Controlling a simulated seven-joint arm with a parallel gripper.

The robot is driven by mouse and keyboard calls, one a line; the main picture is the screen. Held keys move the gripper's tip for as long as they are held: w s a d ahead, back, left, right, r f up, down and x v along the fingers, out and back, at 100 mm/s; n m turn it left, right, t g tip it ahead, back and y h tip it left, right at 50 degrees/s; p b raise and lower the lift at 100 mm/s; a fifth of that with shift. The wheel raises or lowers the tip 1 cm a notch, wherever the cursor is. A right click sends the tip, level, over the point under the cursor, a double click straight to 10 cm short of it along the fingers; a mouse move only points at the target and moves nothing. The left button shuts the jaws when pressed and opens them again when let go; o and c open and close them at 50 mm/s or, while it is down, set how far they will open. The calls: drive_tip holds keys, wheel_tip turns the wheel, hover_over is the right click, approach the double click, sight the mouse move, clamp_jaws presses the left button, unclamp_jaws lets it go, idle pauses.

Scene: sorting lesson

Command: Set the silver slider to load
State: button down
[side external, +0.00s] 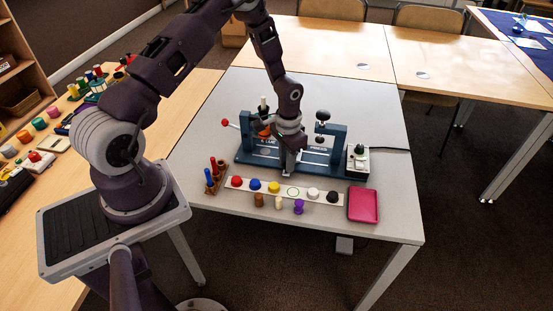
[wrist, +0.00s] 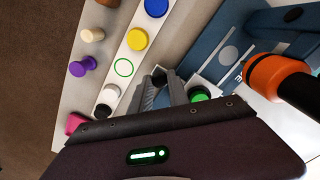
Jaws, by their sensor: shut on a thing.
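My gripper (side external: 288,172) is low at the front edge of the blue press fixture (side external: 334,167), near the middle of its base. In the wrist view my gripper (wrist: 163,92) has its fingers close together, shut on the silver slider, which is mostly hidden by the fingers and wrist. A pale metal part of the slider (wrist: 208,87) shows beside the fingers, with a green cap (wrist: 199,97) next to it. White lettering marks the left and right parts of the base, too small to read surely. The slider's exact position along its track cannot be told.
A white strip (side external: 235,190) with coloured caps and one empty green ring lies in front. Several small pegs stand before it. A pink tray (side external: 363,205) and a white button box (side external: 357,162) are at right. An orange-collared part (wrist: 275,78) stands close to my wrist.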

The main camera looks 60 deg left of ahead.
drive_tip(key=c, duration=1.3)
unclamp_jaws()
drive_tip(key=shift+o, duration=0.2)
wheel_tip(320, 180, up, 7)
drive_tip(key=shift+r, duration=0.1)
drive_tip(key=s+d+r+t+y, duration=0.1)
drive_tip(key=s+d+r, duration=0.15)
drive_tip(key=r, duration=0.55)
drive_tip(key=s+d+r+t, duration=0.1)
drive_tip(key=s+r, duration=0.2)
drive_tip(key=r, duration=0.4)
drive_tip(key=s+d+r+t+y, duration=0.1)
drive_tip(key=s+d+r, duration=0.15)
drive_tip(key=r, duration=0.55)
drive_tip(key=s+d+r+t+h, duration=0.1)
drive_tip(key=s+d+r, duration=0.1)
drive_tip(key=s, duration=0.6)
drive_tip(key=s+d+r+t+h, duration=0.1)
drive_tip(key=s+d+r, duration=0.2)
drive_tip(key=s, duration=0.4)
drive_tip(key=shift+s+d+r+t, duration=0.3)
drive_tip(key=shift+s+r, duration=0.1)
